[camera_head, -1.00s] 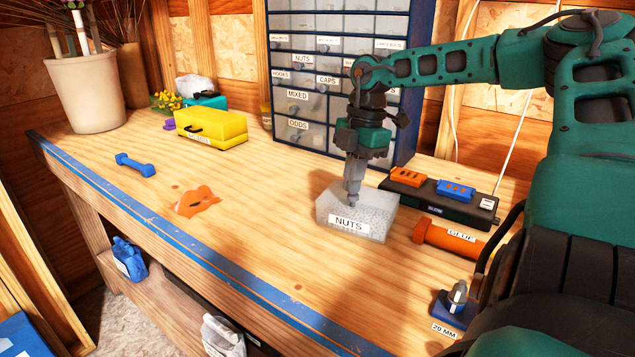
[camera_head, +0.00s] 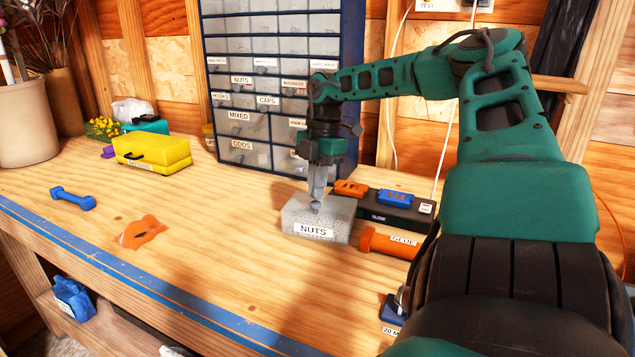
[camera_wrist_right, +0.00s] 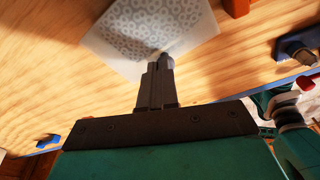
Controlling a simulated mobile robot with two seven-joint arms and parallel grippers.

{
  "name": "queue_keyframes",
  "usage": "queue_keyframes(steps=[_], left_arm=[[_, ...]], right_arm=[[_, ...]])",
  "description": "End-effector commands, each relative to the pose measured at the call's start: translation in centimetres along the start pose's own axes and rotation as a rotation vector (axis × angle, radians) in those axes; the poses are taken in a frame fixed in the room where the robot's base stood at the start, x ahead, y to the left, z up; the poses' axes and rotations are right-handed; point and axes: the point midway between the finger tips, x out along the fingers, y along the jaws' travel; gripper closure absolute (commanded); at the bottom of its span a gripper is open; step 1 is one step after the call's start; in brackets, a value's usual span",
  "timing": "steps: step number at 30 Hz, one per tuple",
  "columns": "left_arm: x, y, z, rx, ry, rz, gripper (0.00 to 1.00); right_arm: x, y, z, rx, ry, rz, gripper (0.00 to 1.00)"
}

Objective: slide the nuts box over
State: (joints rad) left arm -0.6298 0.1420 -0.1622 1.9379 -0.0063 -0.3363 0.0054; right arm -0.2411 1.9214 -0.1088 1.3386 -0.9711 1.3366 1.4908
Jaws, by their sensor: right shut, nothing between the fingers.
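The nuts box (camera_head: 313,231) is a translucent bin with a white NUTS label, standing on the wooden workbench (camera_head: 226,220). In the right wrist view, the nuts box (camera_wrist_right: 125,28) is full of small grey ring-shaped nuts. My right gripper (camera_head: 316,207) points down with its fingers shut and empty, their tips at the box's top. In the right wrist view, the gripper's tips (camera_wrist_right: 161,62) overlap the near edge of the box; whether they touch it I cannot tell. My left gripper is not in view.
A drawer cabinet (camera_head: 240,115) rises at the back. The bench is clear left of the box up to an orange rag (camera_head: 140,232).

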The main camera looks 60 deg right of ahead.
Motion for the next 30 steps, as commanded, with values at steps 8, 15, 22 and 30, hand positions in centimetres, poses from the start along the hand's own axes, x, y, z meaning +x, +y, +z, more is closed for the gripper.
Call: queue_keyframes(steps=[8,15,22,30], left_arm=[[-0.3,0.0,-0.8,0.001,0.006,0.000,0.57],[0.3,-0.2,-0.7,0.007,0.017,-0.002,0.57],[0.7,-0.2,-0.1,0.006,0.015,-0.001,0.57],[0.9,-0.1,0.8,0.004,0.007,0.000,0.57]], right_arm=[[-0.5,-0.1,0.5,0.001,-0.001,0.002,1.00],[-0.8,-0.2,4.4,0.006,-0.005,0.002,1.00],[-1.5,-0.2,8.0,0.004,-0.004,0.001,1.00],[-2.0,-0.3,11.0,0.004,-0.005,-0.002,1.00]])
